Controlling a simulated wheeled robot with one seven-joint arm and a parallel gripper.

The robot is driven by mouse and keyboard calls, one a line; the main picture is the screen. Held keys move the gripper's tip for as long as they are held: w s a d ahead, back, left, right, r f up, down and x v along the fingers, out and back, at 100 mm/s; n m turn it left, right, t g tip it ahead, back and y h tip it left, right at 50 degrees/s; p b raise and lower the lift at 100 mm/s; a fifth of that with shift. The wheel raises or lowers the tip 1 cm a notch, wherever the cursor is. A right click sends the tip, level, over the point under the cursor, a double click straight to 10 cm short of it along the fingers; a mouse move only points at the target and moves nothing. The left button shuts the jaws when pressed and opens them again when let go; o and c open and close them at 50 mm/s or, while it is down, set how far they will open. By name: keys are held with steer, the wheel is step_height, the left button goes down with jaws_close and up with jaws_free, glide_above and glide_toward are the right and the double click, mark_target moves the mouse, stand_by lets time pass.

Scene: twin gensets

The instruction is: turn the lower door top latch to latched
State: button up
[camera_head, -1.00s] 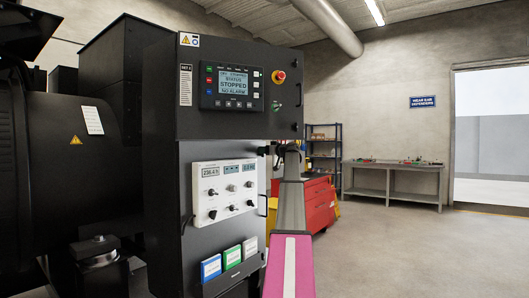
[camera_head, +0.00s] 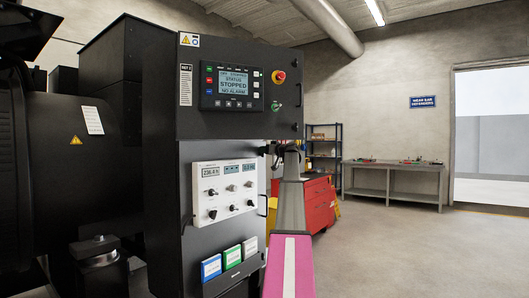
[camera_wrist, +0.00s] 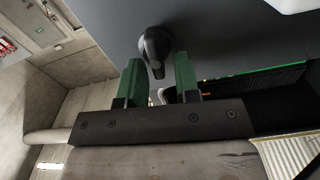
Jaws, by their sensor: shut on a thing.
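The lower door (camera_head: 235,165) is the dark panel under the control panel, with a white switch plate on it. Its top latch is a black knob with a short lever (camera_wrist: 155,48) in the wrist view, on the grey door face. My gripper (camera_wrist: 158,75) has green fingers on either side of the latch lever and is shut on it. In the head view my gripper (camera_head: 271,149) is small and dark at the door's upper right edge, and the latch cannot be made out there.
The upper control panel (camera_head: 240,90) with a screen and a red stop button is just above my gripper. A door handle (camera_head: 263,205) is below. A red cabinet (camera_head: 319,203) and a workbench (camera_head: 394,182) stand behind. The floor at right is clear.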

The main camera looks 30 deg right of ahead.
steer(key=shift+w+d+f+m, duration=0.1)
steer(key=shift+d+f+m, duration=0.2)
steer(key=shift+m, duration=2.45)
steer(key=shift+w+d+f+m, duration=0.1)
steer(key=shift+d+f+m, duration=0.2)
steer(key=shift+m, duration=2.4)
steer(key=shift+w+d+f+m, duration=0.1)
steer(key=shift+d+f+m, duration=0.2)
steer(key=shift+m, duration=2.45)
steer(key=shift+a+f, duration=0.1)
steer(key=o, duration=0.9)
steer(key=v, duration=1)
steer(key=shift+s, duration=0.4)
